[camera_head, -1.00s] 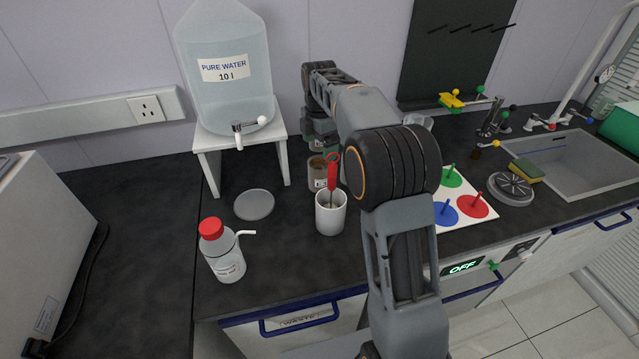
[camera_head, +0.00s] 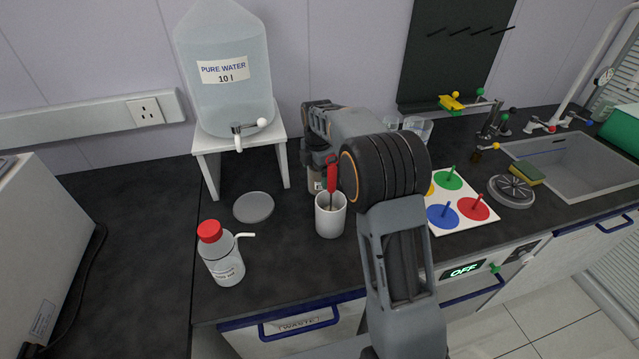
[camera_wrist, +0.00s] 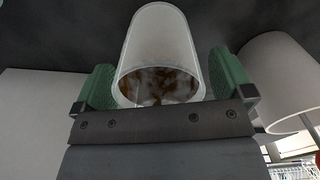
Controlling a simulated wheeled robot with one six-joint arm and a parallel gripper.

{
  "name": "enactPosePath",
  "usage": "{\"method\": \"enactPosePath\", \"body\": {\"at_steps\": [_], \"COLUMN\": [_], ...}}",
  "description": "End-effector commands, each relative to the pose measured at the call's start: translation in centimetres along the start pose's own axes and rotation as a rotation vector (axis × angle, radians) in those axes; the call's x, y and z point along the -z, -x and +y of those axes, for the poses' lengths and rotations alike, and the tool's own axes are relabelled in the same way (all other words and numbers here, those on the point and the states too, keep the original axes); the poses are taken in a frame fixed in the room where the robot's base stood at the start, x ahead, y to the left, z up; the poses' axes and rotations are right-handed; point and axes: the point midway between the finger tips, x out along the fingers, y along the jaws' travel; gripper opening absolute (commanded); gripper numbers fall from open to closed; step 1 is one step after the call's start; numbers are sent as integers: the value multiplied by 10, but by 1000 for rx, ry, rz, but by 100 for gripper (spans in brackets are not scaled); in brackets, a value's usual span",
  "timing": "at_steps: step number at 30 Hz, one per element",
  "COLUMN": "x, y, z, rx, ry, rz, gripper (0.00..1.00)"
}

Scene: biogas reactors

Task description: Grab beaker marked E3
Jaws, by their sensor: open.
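A beaker (camera_wrist: 160,45) with brown contents stands between the two green fingers of my gripper (camera_wrist: 162,85) in the wrist view. The fingers are open, one on each side of it, with a narrow gap visible near its rim. No marking can be read on it there. In the head view a labelled beaker (camera_head: 315,181) shows partly behind the white cup, with my arm over it; its label is too small to read. My gripper is mostly hidden by the arm in that view.
A white cup (camera_head: 330,222) with a red-handled tool (camera_head: 332,178) stands close in front of the beaker. Clear glass beakers (camera_head: 419,128) stand right of my arm. A water-tank stool (camera_head: 208,165), a grey disc (camera_head: 253,207) and a red-capped bottle (camera_head: 222,262) are to the left.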

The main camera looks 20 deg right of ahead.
Motion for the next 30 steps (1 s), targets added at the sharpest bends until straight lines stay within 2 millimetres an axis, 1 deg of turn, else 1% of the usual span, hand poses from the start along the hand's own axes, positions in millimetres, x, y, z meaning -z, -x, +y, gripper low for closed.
{"method": "enactPosePath", "body": {"at_steps": [4,25,30], "x": [0,0,0], "y": [0,0,1], "z": [0,0,0], "rx": [0,0,0], "ry": [0,0,0], "rz": [0,0,0], "gripper": [98,32,31]}}
